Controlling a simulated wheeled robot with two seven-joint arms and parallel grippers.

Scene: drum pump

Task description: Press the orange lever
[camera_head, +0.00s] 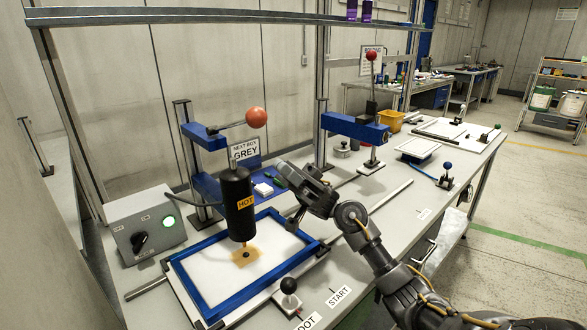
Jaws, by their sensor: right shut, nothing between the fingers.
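The orange lever (257,117) is a thin rod with an orange-red ball at its end. It sticks out to the right from the top of a blue-armed press (204,137). A black cylinder marked HOT (237,203) hangs from this press over a white sheet in a blue frame (215,313), above a tan patch (245,256). My right gripper (294,220) is shut and empty, right of the black cylinder and below the orange ball, apart from the lever. My left gripper is out of view.
A grey box with a lit green button (169,221) stands left. A black-knobbed stick (289,286) stands in front, near the START label (339,296). A second press with a red ball (371,55) and a blue-knobbed stick (447,166) are farther right. A shelf bar (200,15) crosses above.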

